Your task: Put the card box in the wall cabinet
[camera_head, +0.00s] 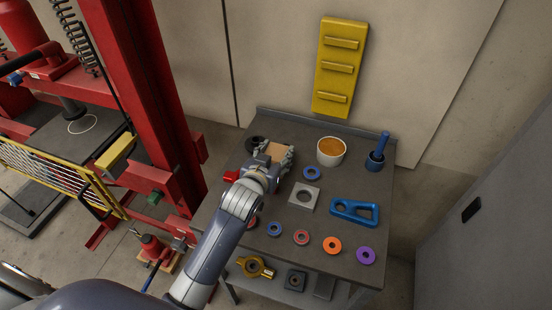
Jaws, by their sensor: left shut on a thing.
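The card box (277,150) is a small tan block near the back left of the dark workbench (310,250). My left gripper (275,158) is shut on it, and its fingers and wrist cover much of the box. I cannot tell whether the box touches the bench top. A large grey cabinet (490,200) with a black handle (471,210) stands at the right, and its visible face looks closed. I cannot tell if it is the wall cabinet. My right gripper is not in view.
A yellow panel (340,67) hangs on the wall. A red press frame (145,90) stands left. Parts lie on the lower shelf.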

